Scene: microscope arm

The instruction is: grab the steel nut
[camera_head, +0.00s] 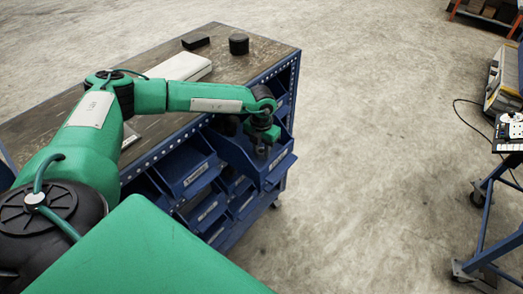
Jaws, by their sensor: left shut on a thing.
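My left arm reaches across the workbench, and my left gripper (262,148) points down over an open blue bin (245,160) at the bench's right front corner. The gripper is shut on a small grey piece at its fingertips, which I take to be the steel nut. The piece is too small and too covered by the fingers to make out its shape. My right gripper is not in view.
The workbench (50,122) has several blue bins, including one (188,168) left of the gripper. A black cylinder (239,44), a black block (196,42) and a white case (182,67) lie on top. A blue cart (490,215) stands far right; the floor between is clear.

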